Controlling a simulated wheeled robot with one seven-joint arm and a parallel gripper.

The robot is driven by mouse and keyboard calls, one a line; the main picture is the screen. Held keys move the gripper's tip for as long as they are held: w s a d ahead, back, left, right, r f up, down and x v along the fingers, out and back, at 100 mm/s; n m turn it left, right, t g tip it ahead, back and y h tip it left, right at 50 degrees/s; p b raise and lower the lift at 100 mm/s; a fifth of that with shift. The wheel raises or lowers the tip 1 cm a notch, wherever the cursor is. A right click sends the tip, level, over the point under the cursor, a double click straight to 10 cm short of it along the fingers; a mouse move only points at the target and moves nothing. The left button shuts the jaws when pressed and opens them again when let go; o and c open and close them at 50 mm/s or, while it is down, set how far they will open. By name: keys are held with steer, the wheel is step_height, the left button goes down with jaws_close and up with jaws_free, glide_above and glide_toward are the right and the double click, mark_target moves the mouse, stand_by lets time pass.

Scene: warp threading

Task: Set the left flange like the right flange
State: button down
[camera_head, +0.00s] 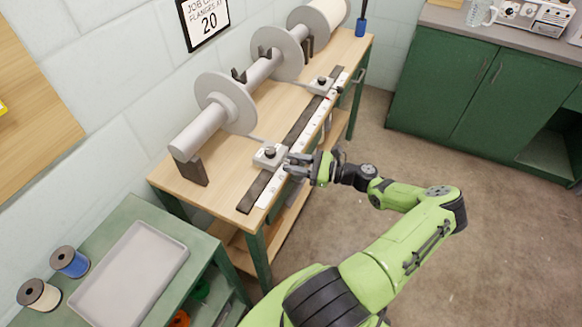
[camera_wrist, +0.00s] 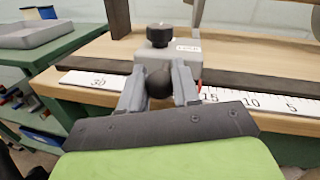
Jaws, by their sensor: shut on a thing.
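The left flange (camera_head: 226,103) is a grey disc on a long grey beam, upright over the wooden bench. The right flange (camera_head: 278,53) is a similar disc further along the beam. A light grey slider block (camera_head: 268,157) with a black knob on top sits on the dark rail below the left flange; the block also shows in the wrist view (camera_wrist: 160,58). My gripper (camera_head: 300,163) is at the block's front. In the wrist view its fingers (camera_wrist: 159,88) are shut on a round black knob (camera_wrist: 159,82) on the block's front. A sign (camera_head: 203,20) reads flanges at 20.
A white numbered scale (camera_head: 319,115) runs along the bench's front edge; 30, 15, 10 and 5 are legible in the wrist view. A second slider block (camera_head: 321,84) sits further right. A tray (camera_head: 130,275) and two spools stand on the green table at lower left. The floor at right is clear.

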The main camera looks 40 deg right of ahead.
steer(key=shift+w+d, duration=0.2)
steer(key=shift+d, duration=0.5)
steer(key=c, duration=0.9)
jaws_free()
steer(key=shift+o, duration=0.2)
steer(key=v, duration=1.5)
steer(key=shift+s+d, duration=0.15)
steer(key=shift+s, duration=0.2)
